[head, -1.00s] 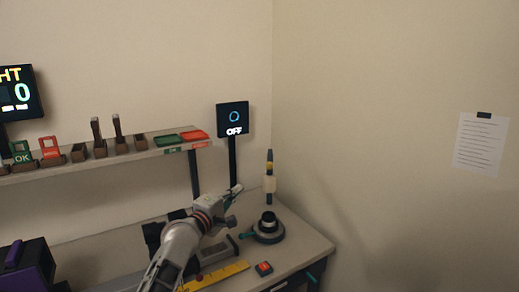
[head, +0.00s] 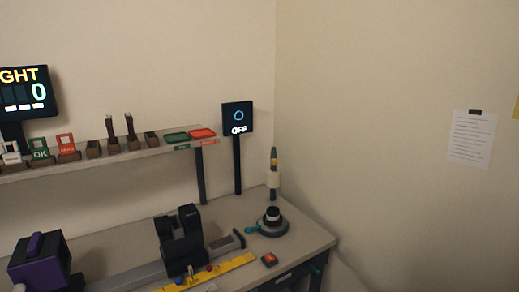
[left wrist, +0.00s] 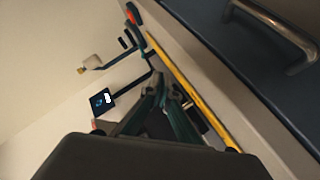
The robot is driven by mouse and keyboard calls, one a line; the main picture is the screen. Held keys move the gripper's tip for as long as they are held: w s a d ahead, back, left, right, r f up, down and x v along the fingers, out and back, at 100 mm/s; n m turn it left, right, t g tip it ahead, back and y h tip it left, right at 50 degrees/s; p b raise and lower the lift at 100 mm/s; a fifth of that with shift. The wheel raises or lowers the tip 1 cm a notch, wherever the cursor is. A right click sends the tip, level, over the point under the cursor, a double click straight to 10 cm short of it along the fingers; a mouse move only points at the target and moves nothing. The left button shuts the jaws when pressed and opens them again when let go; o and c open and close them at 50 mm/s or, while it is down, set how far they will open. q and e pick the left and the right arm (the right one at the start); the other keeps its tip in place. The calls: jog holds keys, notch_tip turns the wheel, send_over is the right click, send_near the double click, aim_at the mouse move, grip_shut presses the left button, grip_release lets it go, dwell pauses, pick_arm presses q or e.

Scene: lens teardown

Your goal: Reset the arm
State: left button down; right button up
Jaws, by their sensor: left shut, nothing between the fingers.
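My left gripper (left wrist: 166,92) shows in the left wrist view with its fingers together and nothing between them. It hangs over the bench area, apart from the things below it. The rest of my left arm is out of the head view, which now shows the bench clear of it. My right gripper is in neither view.
On the bench (head: 110,262) stand a black V-shaped holder (head: 181,240) on a rail, a yellow ruler strip (head: 232,262), a red button (head: 269,259), a round dark stand (head: 270,227) and a purple-black box (head: 40,262). A shelf (head: 80,160) and OFF screen (head: 237,117) stand behind.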

pick_arm(q)
jog(key=s+a+f+m+g+y, duration=0.1)
jog(key=s+f, duration=0.4)
jog(key=s, duration=0.5)
jog(key=s+a+f+m+g, duration=0.1)
jog(key=s+a+f+m, duration=0.2)
jog(key=s, duration=0.7)
jog(key=s+a+f+m+g+y, duration=0.1)
jog(key=s+a+f+m, duration=0.2)
jog(key=s+f+m, duration=0.3)
jog(key=s, duration=0.4)
jog(key=shift+f+y, duration=0.3)
jog(key=shift+f, duration=0.1)
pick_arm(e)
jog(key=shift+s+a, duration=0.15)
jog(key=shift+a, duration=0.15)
pick_arm(q)
jog(key=shift+w, duration=0.1)
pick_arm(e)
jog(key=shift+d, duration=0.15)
